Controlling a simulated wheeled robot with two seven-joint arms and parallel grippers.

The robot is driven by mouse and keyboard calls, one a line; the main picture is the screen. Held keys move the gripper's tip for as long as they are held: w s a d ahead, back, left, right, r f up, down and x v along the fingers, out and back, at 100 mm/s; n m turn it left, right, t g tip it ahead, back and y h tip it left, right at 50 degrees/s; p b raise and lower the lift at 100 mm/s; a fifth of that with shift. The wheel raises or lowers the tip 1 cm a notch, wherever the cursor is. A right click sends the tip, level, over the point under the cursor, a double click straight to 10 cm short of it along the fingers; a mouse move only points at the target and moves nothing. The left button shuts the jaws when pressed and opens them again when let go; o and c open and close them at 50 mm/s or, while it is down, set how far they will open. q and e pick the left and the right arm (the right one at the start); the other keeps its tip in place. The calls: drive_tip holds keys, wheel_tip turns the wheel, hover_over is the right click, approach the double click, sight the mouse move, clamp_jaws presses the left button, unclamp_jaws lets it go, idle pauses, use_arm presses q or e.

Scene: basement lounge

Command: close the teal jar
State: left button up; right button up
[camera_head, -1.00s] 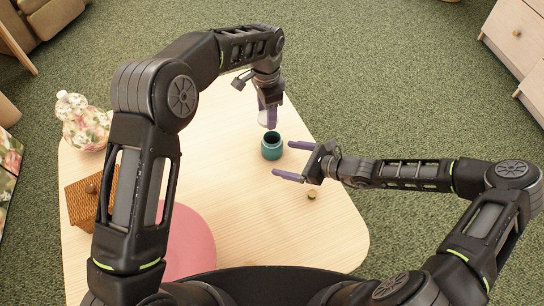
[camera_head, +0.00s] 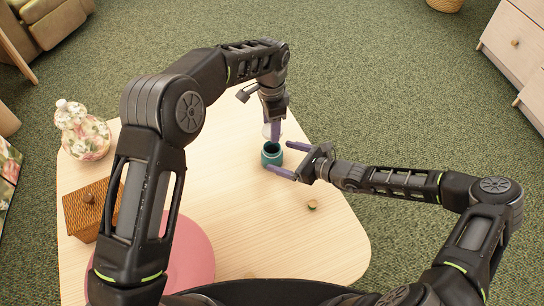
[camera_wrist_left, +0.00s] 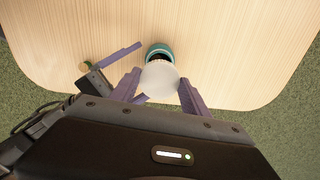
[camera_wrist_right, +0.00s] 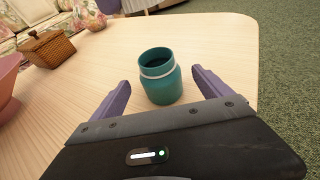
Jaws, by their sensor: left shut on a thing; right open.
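The teal jar (camera_head: 271,155) stands upright on the table, its dark mouth uncovered; it also shows in the left wrist view (camera_wrist_left: 157,48) and in the right wrist view (camera_wrist_right: 161,86). My left gripper (camera_head: 272,132) is shut on a pale round lid (camera_wrist_left: 159,77), held just above and beside the jar, partly covering it in the left wrist view. My right gripper (camera_head: 297,160) is open, its fingers around the jar's near and far sides, with gaps visible in the right wrist view (camera_wrist_right: 158,88).
On the table (camera_head: 250,235) are a small tan-and-green piece (camera_head: 312,205), a wicker box (camera_head: 88,208), a floral vase (camera_head: 84,138) and a pink round piece (camera_head: 190,255). The table's far edge lies close behind the jar. The front right tabletop is clear.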

sight(265, 152)
drive_tip(key=x, duration=0.8)
drive_tip(key=shift+c, duration=0.6)
clamp_jaws()
